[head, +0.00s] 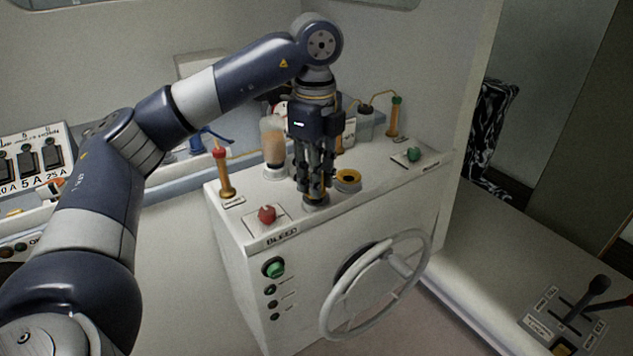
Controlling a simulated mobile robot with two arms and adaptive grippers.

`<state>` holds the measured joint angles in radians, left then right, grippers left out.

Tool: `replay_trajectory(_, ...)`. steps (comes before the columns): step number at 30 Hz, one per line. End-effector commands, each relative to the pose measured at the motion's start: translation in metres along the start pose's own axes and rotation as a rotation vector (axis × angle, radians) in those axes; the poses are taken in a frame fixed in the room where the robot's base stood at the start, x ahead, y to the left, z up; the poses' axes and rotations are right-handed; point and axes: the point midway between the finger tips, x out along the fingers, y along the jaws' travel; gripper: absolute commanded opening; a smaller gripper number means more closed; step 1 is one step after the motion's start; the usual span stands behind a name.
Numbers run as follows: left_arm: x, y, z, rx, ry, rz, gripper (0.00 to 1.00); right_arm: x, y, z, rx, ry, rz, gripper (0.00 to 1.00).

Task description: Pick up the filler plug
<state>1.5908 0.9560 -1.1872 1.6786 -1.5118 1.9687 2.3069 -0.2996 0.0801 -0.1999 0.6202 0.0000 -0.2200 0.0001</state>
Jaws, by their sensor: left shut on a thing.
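My left gripper (315,187) points straight down over the top of the white steering console (300,226). It is shut on the filler plug (315,201), of which only a small brass and grey part shows below the fingertips. The fingers hide the rest of it. The plug is low, at or just above the console top; I cannot tell whether it touches. A yellow-rimmed round opening with a dark centre (348,179) lies just to the right of the fingers. My right gripper is not in view.
A red knob (267,214) is at the console's front left and a green knob (413,154) at its right. A clear bottle (273,142) and a brass post with a red top (223,172) stand close by. A steering wheel (376,283) juts from the front.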

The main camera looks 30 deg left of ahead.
Motion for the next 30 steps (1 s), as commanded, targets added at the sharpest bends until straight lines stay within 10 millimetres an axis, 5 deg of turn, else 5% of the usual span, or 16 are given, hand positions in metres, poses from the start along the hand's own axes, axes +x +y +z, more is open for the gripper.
replay_trajectory(15,-0.01,0.095,-0.057,0.002,-0.001,-0.006,0.0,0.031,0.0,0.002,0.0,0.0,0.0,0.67)
replay_trajectory(30,-0.013,0.109,-0.066,-0.001,0.001,-0.002,0.0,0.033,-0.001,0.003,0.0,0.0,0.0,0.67)
